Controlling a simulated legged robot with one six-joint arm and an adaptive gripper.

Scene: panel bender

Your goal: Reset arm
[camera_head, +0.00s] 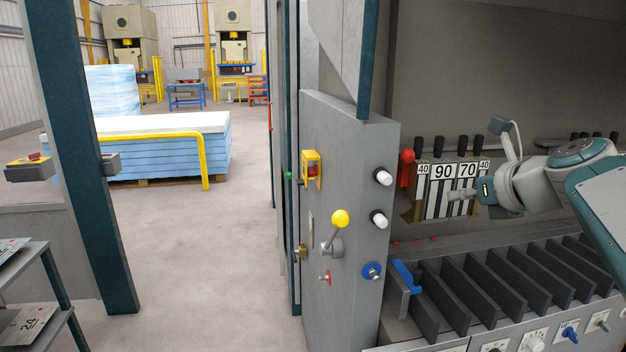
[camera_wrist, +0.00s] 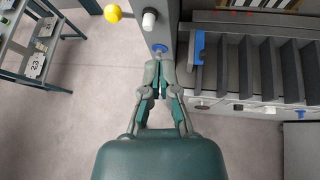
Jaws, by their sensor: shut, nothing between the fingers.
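My gripper (camera_head: 462,194) is at the right in the head view, held out to the left on my grey and teal arm. It is in front of the upright white plates labelled 40, 90, 70 and 40 (camera_head: 444,172) and covers part of them. In the wrist view my gripper (camera_wrist: 158,74) points up the picture with its fingers together and nothing between them. There its tips lie just below the blue knob (camera_wrist: 159,48) on the grey panel. I cannot tell any contact with the machine.
The grey panel (camera_head: 345,140) carries a yellow-ball lever (camera_head: 340,218), white knobs and a blue knob (camera_head: 372,271). A row of dark dividers (camera_head: 480,285) lies below my arm. A dark post (camera_head: 90,170) stands at left. Open floor (camera_head: 200,260) lies between post and panel.

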